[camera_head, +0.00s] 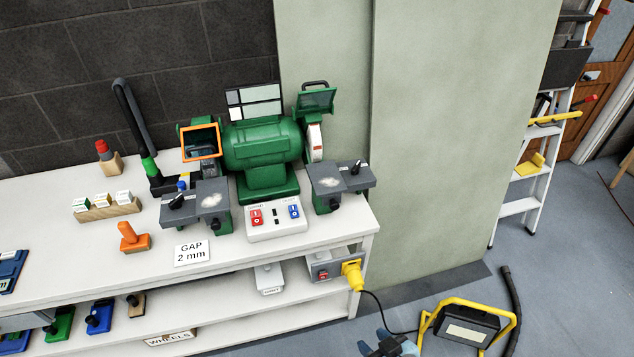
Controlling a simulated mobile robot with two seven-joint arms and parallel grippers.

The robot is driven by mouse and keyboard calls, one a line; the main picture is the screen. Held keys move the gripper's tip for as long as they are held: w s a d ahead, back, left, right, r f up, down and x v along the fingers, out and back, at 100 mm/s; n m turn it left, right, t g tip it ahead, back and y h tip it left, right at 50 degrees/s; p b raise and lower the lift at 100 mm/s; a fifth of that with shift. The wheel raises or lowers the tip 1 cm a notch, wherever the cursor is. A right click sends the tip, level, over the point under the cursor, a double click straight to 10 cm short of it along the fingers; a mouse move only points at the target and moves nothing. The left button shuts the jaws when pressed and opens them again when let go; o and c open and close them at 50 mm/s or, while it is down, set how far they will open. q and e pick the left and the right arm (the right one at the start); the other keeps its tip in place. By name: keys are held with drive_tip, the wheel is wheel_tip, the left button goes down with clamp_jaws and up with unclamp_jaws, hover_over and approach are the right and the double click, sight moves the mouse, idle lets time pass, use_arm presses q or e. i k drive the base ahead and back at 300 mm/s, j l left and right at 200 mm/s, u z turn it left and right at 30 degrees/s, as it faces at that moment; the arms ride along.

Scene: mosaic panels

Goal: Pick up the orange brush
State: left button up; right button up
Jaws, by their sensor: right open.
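The orange brush (133,238) stands on the white workbench top (150,267), left of the "GAP 2 mm" card (192,252). Its orange grip points up from an orange-brown base. My right gripper (388,343) shows only in part at the bottom edge of the head view. It is open, off the front of the bench, far to the right of the brush and apart from it. My left gripper is not in view.
A green bench grinder (262,150) stands behind and right of the brush, with a switch box (276,218) in front. A wooden block with small labelled pieces (106,206) is close behind the brush. A yellow-framed work lamp (467,326) stands on the floor at right.

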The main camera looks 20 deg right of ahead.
sight(132, 243)
drive_tip(key=i+j+z, duration=0.25)
drive_tip(key=j, duration=0.2)
drive_tip(key=j+z, duration=0.2)
drive_tip(key=j, duration=0.25)
drive_tip(key=j+z, duration=0.25)
drive_tip(key=j, duration=0.25)
